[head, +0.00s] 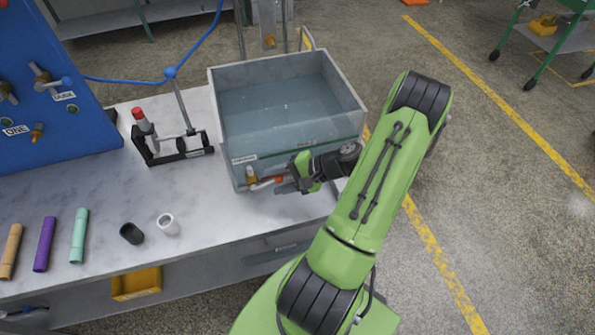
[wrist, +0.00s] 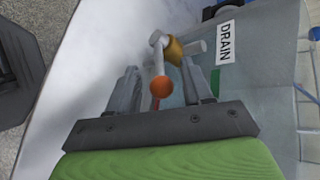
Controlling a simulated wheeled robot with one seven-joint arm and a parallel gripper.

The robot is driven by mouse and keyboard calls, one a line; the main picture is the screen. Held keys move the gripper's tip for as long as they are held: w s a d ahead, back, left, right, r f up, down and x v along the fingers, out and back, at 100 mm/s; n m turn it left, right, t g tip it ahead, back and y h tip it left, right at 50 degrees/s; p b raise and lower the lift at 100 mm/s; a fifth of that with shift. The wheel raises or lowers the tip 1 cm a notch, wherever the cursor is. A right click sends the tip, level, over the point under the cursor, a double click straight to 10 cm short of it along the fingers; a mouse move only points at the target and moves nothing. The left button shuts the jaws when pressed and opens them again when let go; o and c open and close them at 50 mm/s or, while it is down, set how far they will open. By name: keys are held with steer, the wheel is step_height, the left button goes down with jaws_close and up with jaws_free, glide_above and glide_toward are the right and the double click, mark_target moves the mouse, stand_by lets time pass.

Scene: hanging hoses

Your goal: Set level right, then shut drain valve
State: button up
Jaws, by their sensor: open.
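The clear tank (head: 290,108) stands on the bench and holds water; a green mark (wrist: 215,82) shows on its wall in the wrist view. The drain valve (head: 252,177) sticks out low on the tank's front, under a white DRAIN label (wrist: 226,42). In the wrist view its brass body (wrist: 175,50) carries a grey lever with an orange knob (wrist: 161,87). My gripper (head: 286,184) is open at the valve. Its two fingers lie on either side of the lever and knob, with gaps visible; contact is not evident.
A clamp stand (head: 180,143) with a blue hose (head: 205,38) stands left of the tank. A blue panel (head: 45,85) with valves is at the far left. Coloured tubes (head: 45,243) and two small cups (head: 168,224) lie on the bench front.

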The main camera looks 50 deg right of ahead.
steer(key=p+v, duration=0.1)
steer(key=v, duration=1.2)
steer(key=shift+s+r+p, duration=0.2)
steer(key=shift+r+p, duration=0.05)
steer(key=shift+p, duration=0.1)
steer(key=shift+c, duration=0.3)
